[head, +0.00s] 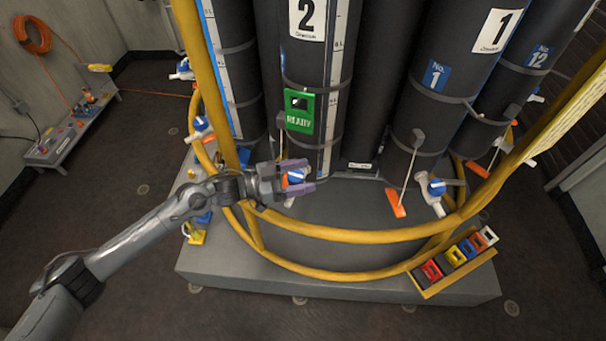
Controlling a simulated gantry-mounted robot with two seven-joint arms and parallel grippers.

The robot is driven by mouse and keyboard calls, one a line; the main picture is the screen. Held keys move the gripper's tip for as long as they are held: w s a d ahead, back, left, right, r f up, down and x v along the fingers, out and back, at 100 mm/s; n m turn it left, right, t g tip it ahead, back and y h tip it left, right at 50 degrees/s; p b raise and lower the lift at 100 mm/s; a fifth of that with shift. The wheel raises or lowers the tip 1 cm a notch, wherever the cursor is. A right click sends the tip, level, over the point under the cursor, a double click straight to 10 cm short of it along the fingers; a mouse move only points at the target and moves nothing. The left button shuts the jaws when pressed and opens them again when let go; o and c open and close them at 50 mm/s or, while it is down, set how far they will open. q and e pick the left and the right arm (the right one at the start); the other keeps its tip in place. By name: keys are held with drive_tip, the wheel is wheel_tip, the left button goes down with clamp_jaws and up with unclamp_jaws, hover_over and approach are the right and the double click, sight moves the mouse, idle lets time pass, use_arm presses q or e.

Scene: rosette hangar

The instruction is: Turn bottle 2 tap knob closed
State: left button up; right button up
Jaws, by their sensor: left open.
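Bottle 2 (319,108), a tall dark cylinder with a white number 2 label and a green READY tag (299,110), stands at the top centre. Its tap knob (296,176), blue with a white stripe, shows near the bottle's foot. My left gripper (300,178) reaches in from the left over the yellow rail. Its purple-grey fingers are open, one on each side of the knob. I cannot tell whether they touch it. The fingers partly hide the tap body. My right gripper is not in view.
A yellow tubular rail (340,237) curves around the front of the grey plinth (330,289). Bottle 1 (444,87) stands to the right with its own blue tap knob (436,187). A tray of coloured tags (453,262) hangs at the rail's right. Open floor lies in front.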

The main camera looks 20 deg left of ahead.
use_arm(q)
drive_tip(key=v, duration=1)
